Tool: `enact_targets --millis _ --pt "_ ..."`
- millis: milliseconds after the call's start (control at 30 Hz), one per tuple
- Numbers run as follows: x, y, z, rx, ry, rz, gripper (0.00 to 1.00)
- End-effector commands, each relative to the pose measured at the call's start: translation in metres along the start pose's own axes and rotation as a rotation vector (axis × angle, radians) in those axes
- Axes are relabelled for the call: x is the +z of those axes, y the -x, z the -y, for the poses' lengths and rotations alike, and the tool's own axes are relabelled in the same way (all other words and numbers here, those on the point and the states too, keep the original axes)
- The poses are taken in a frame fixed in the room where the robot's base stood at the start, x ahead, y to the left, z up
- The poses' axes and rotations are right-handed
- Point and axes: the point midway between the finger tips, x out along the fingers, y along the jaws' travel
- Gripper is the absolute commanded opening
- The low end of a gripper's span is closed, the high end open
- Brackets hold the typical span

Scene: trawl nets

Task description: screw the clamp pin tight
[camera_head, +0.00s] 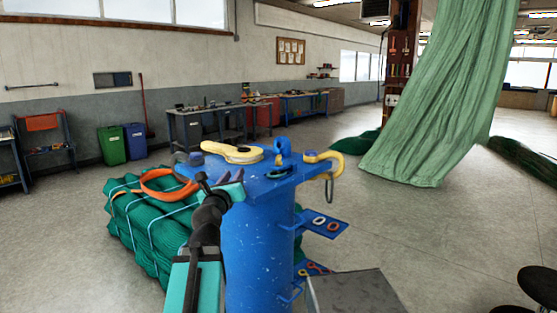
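A blue upright fitting (283,150) stands at the back of the flat blue top (290,180) of a blue pedestal. It may be the clamp; I cannot make out a separate pin at this size. A yellow hook (325,159) sits at the right edge of the top, with a dark loop hanging below it. A yellow, flat block-like piece (232,152) lies at the back left of the top. My gripper (222,184) is at the front left edge of the top, apart from the blue fitting. Its fingers are too small and dark to show their opening.
Bundled green netting (150,232) with an orange strap (168,186) lies left of the pedestal. Small blue shelves (322,223) with rings jut from its right side. A grey box top (352,294) is in front. Green net hangs (440,90) at the right; the floor between is open.

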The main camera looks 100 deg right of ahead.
Motion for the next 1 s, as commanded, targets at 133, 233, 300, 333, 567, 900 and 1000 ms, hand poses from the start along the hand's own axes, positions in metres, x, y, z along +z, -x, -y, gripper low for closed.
enact_targets --millis 133,233,300,333,567,900,1000 --pt "0.000 0.002 0.066 -0.088 -0.137 -0.048 0.27" --pt "-0.001 0.005 0.093 -0.121 -0.202 -0.070 0.27" --pt "-0.001 0.006 0.105 -0.136 -0.233 -0.080 0.27" --pt "-0.001 0.007 0.109 -0.141 -0.242 -0.084 0.27" --pt "-0.001 0.008 0.115 -0.148 -0.264 -0.089 0.27" --pt "-0.001 0.007 0.115 -0.148 -0.261 -0.089 0.27" --pt "0.000 0.006 0.114 -0.147 -0.261 -0.090 0.27"
